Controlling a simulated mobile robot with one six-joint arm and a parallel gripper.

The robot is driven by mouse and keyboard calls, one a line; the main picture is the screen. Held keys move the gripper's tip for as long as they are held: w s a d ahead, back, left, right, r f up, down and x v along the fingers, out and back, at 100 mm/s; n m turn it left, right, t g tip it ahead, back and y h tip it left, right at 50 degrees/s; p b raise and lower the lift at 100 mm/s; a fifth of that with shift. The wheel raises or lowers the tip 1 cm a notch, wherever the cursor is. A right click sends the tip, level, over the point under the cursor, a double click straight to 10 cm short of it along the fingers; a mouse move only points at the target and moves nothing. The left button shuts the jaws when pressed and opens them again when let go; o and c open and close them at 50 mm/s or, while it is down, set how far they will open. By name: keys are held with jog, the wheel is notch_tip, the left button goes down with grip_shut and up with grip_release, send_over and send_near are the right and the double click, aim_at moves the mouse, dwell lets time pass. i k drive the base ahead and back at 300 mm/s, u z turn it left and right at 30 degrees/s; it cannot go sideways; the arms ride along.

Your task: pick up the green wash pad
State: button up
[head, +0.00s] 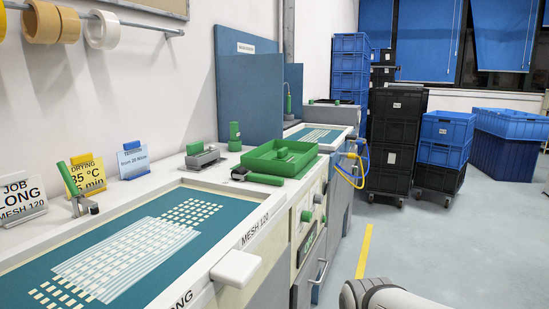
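A green tray (252,161) sits on the far end of the near white counter. A small green piece (283,153) stands inside it; this may be the wash pad, but it is too small to be sure. A tool with a green handle (265,179) and a dark head lies at the tray's near edge. A grey block with a green top (195,148) stands left of the tray. My gripper is not in view; only a pale rounded part of my arm shows at the bottom right.
A printing screen (135,250) fills the near counter, with a white handle (235,267) at its front edge. A green bottle (234,136) stands behind the tray. Job signs line the wall. Stacked crates (393,130) stand farther back. The floor right of the counter is clear.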

aim_at(283, 156)
jog(key=z, duration=2)
jog(key=i, duration=2.35)
jog(key=u, duration=0.8)
jog(key=k, duration=0.1)
jog(key=u, duration=2.85)
jog(key=i, duration=0.7)
